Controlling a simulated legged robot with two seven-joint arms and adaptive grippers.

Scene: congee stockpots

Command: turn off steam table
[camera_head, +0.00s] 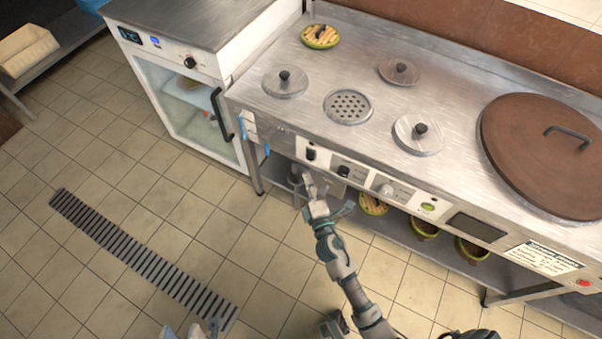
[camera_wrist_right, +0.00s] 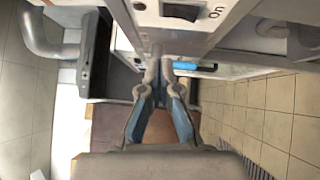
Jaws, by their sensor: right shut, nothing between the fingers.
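The steam table (camera_head: 300,115) is a long steel counter with round lids, a drain grate and a front control panel. A dark switch (camera_head: 311,154) sits at the panel's left end, with another dark switch (camera_head: 344,171) to its right. My right gripper (camera_head: 310,180) is in front of the panel's left part, just below the first switch. In the right wrist view its fingertips (camera_wrist_right: 160,66) are together and empty, below a black rocker switch (camera_wrist_right: 181,11) marked "on". I cannot tell if they touch the panel. My left gripper (camera_head: 207,328) shows only partly at the bottom edge.
A white glass-door cabinet (camera_head: 190,100) with a dark handle stands left of the table. A large brown lid (camera_head: 545,150) covers the right end. Several bowls sit on the shelf below, including one bowl (camera_head: 373,204). Tiled floor with a drain strip (camera_head: 140,255) is open at left.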

